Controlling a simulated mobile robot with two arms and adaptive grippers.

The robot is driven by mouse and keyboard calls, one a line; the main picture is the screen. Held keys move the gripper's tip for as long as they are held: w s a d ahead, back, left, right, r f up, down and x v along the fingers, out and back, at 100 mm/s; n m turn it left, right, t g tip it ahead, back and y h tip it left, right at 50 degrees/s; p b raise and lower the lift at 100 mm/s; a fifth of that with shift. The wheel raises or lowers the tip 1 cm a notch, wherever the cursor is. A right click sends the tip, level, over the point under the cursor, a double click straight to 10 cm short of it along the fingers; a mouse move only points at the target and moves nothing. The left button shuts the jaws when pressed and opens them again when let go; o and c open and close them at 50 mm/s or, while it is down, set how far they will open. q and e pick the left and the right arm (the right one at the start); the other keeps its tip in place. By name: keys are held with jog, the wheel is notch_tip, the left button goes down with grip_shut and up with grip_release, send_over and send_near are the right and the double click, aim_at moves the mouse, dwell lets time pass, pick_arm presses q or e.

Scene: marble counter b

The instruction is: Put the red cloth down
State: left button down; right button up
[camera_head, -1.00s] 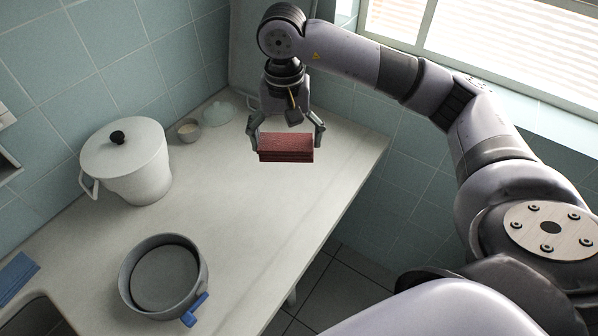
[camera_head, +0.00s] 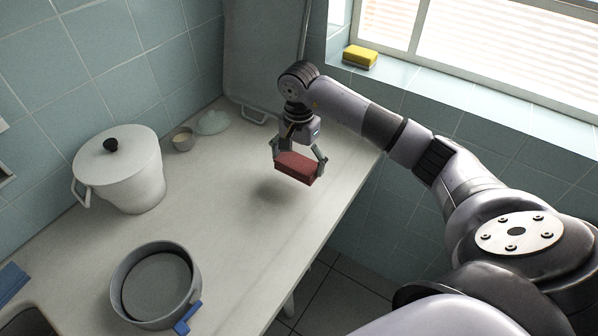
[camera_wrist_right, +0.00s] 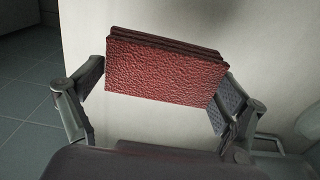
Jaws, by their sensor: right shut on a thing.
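The red cloth (camera_head: 297,167) is a folded, layered block with a textured face. My right gripper (camera_head: 299,165) is shut on it, with one finger at each end. The cloth hangs a little tilted above the counter (camera_head: 235,225), and a soft shadow lies on the counter to its lower left. In the right wrist view the cloth (camera_wrist_right: 165,70) spans between the two fingers of the gripper (camera_wrist_right: 160,90). My left gripper is not in view.
A white lidded pot (camera_head: 125,175) and a grey pan (camera_head: 150,285) with a blue handle stand to the left. A small cup (camera_head: 183,140) and a pale green lid-like dish (camera_head: 212,122) are at the back. A yellow sponge (camera_head: 360,56) lies on the sill. The counter's middle is clear.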

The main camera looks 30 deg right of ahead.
aim_at(299, 183)
jog(key=shift+f, duration=0.6)
notch_tip(299, 183, down, 4)
jog(key=shift+p, duration=0.35)
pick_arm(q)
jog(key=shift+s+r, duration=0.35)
pick_arm(e)
jog(key=shift+f, duration=0.25)
jog(key=o, duration=0.7)
jog(key=shift+r, duration=0.1)
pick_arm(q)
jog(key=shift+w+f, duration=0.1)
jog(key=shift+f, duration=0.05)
pick_arm(e)
jog(key=shift+o, duration=0.2)
